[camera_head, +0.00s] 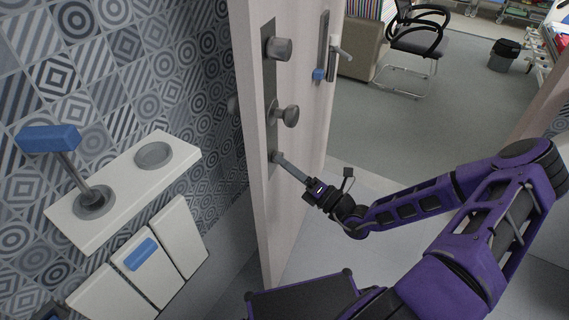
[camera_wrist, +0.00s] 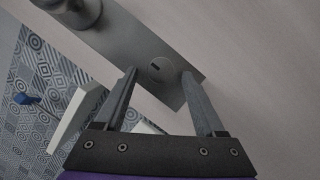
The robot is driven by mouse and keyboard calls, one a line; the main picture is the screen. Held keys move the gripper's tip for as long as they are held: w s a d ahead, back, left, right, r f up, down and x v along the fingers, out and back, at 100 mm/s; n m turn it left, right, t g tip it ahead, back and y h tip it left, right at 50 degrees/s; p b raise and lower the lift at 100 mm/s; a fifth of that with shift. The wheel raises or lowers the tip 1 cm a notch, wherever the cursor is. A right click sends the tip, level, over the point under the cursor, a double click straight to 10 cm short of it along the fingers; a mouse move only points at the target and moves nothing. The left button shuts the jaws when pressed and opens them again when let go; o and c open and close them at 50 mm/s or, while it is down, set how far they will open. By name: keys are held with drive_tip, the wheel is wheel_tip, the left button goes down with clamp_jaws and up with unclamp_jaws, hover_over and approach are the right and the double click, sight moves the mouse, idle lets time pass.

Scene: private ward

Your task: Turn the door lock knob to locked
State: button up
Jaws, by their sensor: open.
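The door (camera_head: 302,140) stands open, with a long grey metal plate (camera_head: 270,85) on its face. The plate carries an upper round knob (camera_head: 279,49), a middle round knob (camera_head: 287,115) and, low down, a small round lock piece with a dark slot (camera_wrist: 162,69). My gripper (camera_head: 278,158) reaches the low end of the plate from the right. In the wrist view my gripper (camera_wrist: 159,76) is open, its fingers on either side of the lock piece, with a gap to each. I cannot tell whether the fingertips touch the plate. In the head view the fingers hide the lock piece.
Left of the door is a patterned tiled wall with a white shelf (camera_head: 85,222) and a blue-handled lever (camera_head: 50,140). A larger knob (camera_wrist: 78,12) is at the wrist view's upper left. Beyond the door are a chair (camera_head: 420,45), a bin (camera_head: 503,55) and open floor.

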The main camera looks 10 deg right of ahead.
drive_tip(key=shift+w+a+r, duration=0.15)
drive_tip(key=shift+w+a, duration=0.15)
drive_tip(key=shift+w, duration=0.1)
drive_tip(key=shift+c, duration=0.2)
clamp_jaws()
drive_tip(key=shift+w+d+f+n+g+y+b, duration=0.3)
drive_tip(key=shift+n+g+y, duration=1.1)
drive_tip(key=shift+n, duration=2.8)
drive_tip(key=shift+w+d+r+n+g+y+b, duration=0.15)
drive_tip(key=shift+n+g+y+b, duration=0.85)
drive_tip(key=shift+n, duration=3.2)
drive_tip(key=shift+w+d+f+n+g+y+p, duration=0.15)
drive_tip(key=shift+n+g+y, duration=1.6)
drive_tip(key=shift+n, duration=2.45)
drive_tip(key=shift+a+r+g, duration=0.1)
drive_tip(key=shift+r+g, duration=0.05)
drive_tip(key=shift+g, duration=0.1)
